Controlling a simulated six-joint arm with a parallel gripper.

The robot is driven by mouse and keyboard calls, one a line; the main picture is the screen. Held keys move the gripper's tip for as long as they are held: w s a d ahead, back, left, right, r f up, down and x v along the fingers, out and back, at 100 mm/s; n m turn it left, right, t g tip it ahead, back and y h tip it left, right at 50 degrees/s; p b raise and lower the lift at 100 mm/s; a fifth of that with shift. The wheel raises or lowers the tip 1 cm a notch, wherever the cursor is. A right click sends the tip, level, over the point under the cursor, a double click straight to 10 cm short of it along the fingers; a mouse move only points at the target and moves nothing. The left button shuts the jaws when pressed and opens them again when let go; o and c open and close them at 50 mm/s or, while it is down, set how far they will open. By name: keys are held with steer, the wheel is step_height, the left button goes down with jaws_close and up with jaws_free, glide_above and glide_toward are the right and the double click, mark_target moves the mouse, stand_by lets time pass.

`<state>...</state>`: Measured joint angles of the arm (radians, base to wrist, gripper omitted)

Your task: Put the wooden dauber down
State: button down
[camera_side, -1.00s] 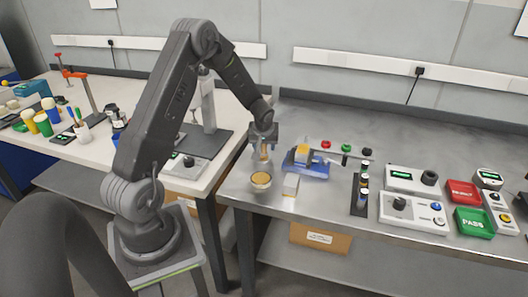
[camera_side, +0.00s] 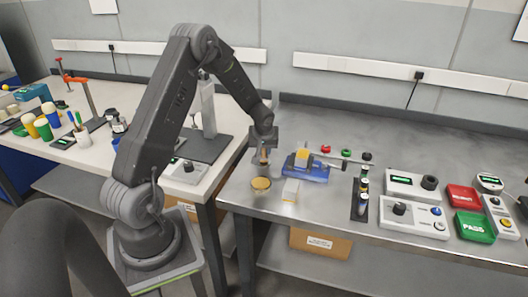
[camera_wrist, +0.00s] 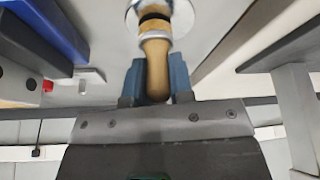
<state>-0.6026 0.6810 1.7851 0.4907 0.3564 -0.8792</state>
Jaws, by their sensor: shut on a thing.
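My gripper (camera_side: 263,148) is shut on the wooden dauber (camera_side: 264,157), which hangs below it, roughly upright, over the right bench. In the wrist view, the dauber's tan handle (camera_wrist: 156,65) sits between the two blue fingers of my gripper (camera_wrist: 157,80). In the side view, a round, amber-topped container (camera_side: 261,184) stands on the bench just below the dauber. I cannot tell whether the dauber touches anything.
A blue fixture with a yellow block (camera_side: 303,158) stands right of the gripper. A dark rack (camera_side: 361,200), control boxes (camera_side: 412,215) and red and green trays (camera_side: 474,226) stand farther right. The bench's left edge is close.

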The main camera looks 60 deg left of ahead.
steer(key=r, duration=0.3)
steer(key=s+r, duration=0.1)
steer(key=shift+a+r, duration=0.25)
steer(key=s+a+r, duration=0.5)
steer(key=s+r, duration=0.1)
steer(key=s, duration=0.4)
steer(key=w+d+f, duration=0.1)
steer(key=w+f, duration=0.1)
steer(key=w, duration=0.1)
steer(key=w+d+f, duration=0.2)
steer(key=w, duration=0.2)
steer(key=w+d+f, duration=0.2)
steer(key=w, duration=0.1)
steer(key=shift+w+d+f, duration=0.15)
steer(key=shift+d+f, duration=0.1)
steer(key=shift+f, duration=2)
steer(key=shift+f, duration=0.2)
steer(key=c, duration=1)
jaws_free()
